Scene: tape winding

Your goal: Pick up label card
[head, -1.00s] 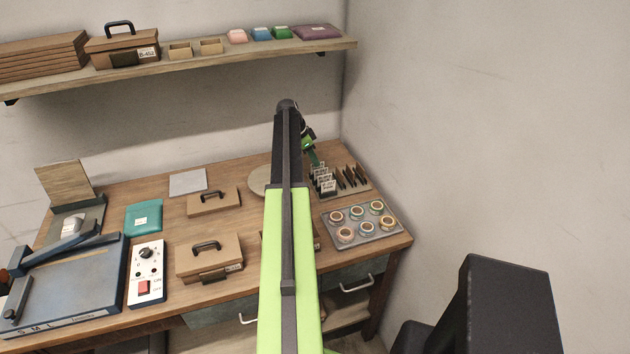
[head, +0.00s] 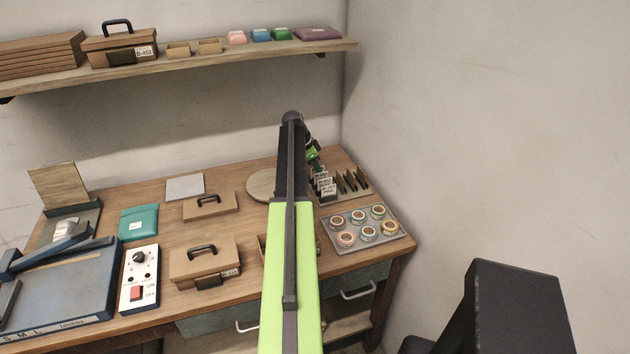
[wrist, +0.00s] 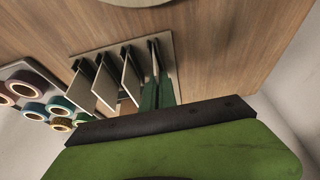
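Several white label cards (head: 326,186) with printed text stand upright in a rack (head: 362,192) at the back right of the bench. In the head view my gripper (head: 314,160) is small and partly hidden behind my arm, just above the rack.
A tray of tape rolls (head: 362,226) lies in front of the rack, and a round wooden disc (head: 261,184) is left of it. Brown boxes (head: 205,262), a teal pouch (head: 139,222) and a control box (head: 139,279) cover the left. A wall stands close at right.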

